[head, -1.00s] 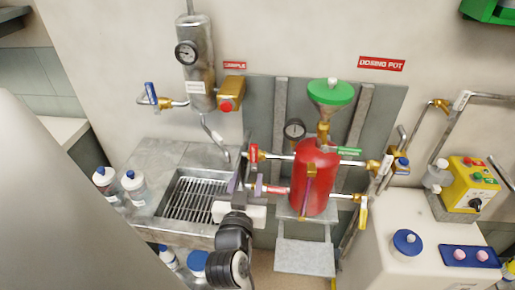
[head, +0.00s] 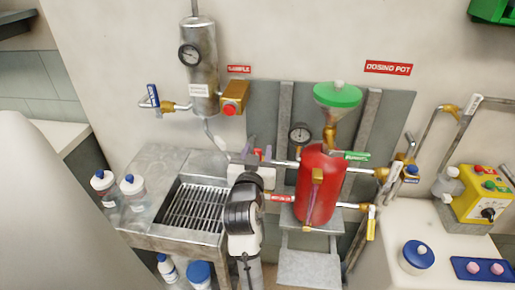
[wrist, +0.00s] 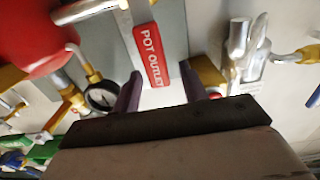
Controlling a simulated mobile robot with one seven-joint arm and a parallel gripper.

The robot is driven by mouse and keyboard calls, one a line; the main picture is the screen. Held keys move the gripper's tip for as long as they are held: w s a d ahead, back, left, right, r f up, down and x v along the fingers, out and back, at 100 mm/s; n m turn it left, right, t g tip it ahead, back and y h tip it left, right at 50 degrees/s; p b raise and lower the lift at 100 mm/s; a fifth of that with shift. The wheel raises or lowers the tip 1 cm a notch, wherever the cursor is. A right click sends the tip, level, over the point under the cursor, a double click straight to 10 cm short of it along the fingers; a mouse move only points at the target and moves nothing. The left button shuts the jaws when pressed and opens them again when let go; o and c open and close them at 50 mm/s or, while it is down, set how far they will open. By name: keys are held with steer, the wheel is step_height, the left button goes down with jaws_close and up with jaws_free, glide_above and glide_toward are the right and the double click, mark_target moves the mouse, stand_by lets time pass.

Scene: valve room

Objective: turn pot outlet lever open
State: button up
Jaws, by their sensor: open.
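The pot outlet lever (wrist: 150,55) has a red grip with white "POT OUTLET" lettering in the wrist view. In the head view, only a bit of its red grip (head: 258,152) shows, left of the red dosing pot (head: 320,185). My gripper (wrist: 160,90) is open, with its two purple fingers on either side of the grip's end. I cannot tell whether either finger touches it. In the head view my gripper (head: 257,158) is at the upper left pipe of the pot, and my wrist hides part of the lever and its valve.
A lower red-handled lever (head: 280,198) is close to my wrist. A gauge (head: 300,133), green lever (head: 356,155) and green funnel (head: 338,95) surround the pot. A steel sink (head: 195,205) lies left. The sample valve (head: 233,97) is above.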

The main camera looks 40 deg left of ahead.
steer(key=shift+w+a, duration=0.15)
steer(key=shift+w, duration=0.15)
jaws_close()
stand_by(0.4)
